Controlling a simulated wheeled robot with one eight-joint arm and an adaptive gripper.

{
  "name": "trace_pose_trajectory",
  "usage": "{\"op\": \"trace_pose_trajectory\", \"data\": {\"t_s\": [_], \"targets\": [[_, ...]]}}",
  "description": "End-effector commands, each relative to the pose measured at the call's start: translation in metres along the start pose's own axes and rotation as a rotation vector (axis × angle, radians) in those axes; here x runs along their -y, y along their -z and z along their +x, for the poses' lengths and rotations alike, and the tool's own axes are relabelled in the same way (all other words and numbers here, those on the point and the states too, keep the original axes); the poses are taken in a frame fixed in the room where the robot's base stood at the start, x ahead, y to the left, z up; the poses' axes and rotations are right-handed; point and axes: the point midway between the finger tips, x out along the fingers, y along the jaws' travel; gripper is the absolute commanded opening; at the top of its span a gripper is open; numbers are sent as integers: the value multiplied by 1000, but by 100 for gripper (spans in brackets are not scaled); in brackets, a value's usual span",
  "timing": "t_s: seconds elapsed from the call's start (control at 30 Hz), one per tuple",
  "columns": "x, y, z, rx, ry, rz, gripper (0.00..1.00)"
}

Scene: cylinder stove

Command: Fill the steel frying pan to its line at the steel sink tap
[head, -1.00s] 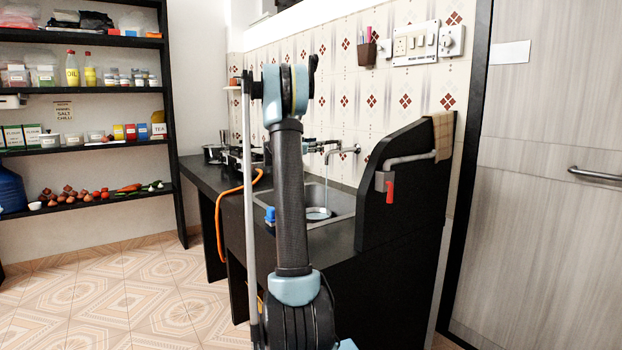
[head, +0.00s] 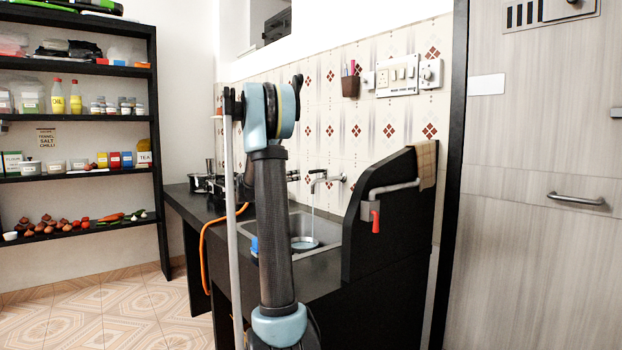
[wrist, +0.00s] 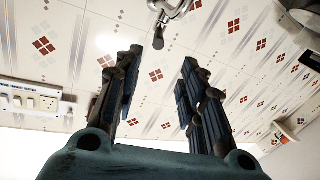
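The steel frying pan (head: 305,243) sits low in the steel sink (head: 328,228), partly hidden by the sink's rim and my arm. The steel tap (head: 322,178) sends a thin stream of water (head: 312,200) down into the pan. The water level and fill line are too small to make out. In the wrist view, the tap (wrist: 170,9) shows at the top edge. My gripper (wrist: 161,65) has its fingers apart with only tiled wall seen between them. In the head view my arm hides the gripper's fingers.
A black partition (head: 392,215) with a grey pipe and red handle (head: 376,221) stands right of the sink. A stove (head: 205,183) and an orange hose (head: 204,245) are to the left. Shelves of food (head: 80,120) stand far left. The tiled floor (head: 110,310) is clear.

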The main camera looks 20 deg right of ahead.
Motion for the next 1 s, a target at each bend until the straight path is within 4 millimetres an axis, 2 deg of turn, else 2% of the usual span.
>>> {"op": "trace_pose_trajectory", "data": {"t_s": [0.7,1.0], "targets": [[-1,0,124,1,-2,2,37],[0,0,156,0,-1,2,37]]}}
